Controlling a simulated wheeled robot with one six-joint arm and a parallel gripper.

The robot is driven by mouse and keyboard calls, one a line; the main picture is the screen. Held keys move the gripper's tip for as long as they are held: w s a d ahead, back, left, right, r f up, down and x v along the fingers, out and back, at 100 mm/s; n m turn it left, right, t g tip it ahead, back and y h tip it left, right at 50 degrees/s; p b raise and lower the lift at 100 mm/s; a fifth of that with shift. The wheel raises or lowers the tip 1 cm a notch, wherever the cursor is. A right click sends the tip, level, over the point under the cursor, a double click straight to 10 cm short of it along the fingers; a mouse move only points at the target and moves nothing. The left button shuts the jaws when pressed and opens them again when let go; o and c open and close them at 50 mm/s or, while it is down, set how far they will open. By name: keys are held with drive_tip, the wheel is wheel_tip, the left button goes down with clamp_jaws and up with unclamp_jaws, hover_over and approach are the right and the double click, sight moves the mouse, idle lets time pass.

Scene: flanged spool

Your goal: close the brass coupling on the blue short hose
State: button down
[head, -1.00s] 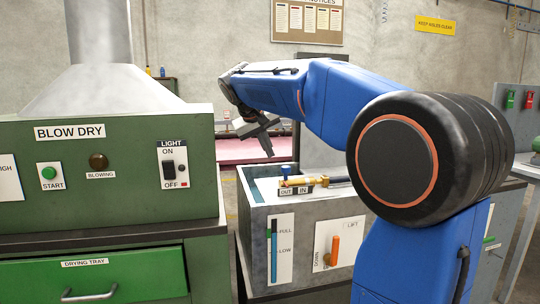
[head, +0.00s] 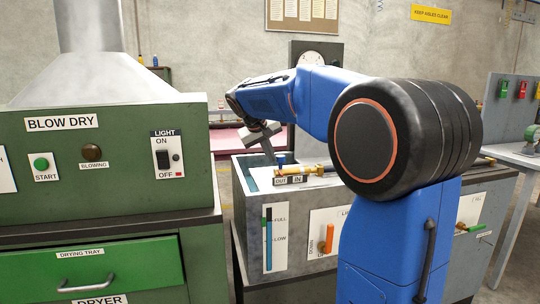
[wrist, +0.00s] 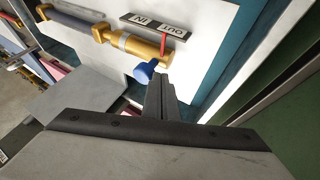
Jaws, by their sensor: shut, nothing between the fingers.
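My gripper (head: 271,162) is shut and empty, above the grey tank's top; it also shows in the wrist view (wrist: 157,84). A brass fitting (head: 317,169) lies on the tank top behind the IN and OUT labels. In the wrist view, the brass coupling (wrist: 124,41) joins a dark grey-blue hose (wrist: 72,21) at upper left. A blue knob (wrist: 145,72) and a thin red lever (wrist: 164,44) stand at the coupling's near end. My fingertips are close beside the blue knob; I cannot tell if they touch. Much of the hose is hidden behind my arm in the head view.
The grey tank (head: 245,225) has an open basin and an orange lift lever (head: 330,238). A green dryer cabinet (head: 60,185) stands close at left. A bench (head: 515,165) is at right. A narrow floor gap separates cabinet and tank.

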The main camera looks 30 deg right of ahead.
hover_over(285, 173)
idle(0.5)
drive_tip(key=shift+r, duration=0.1)
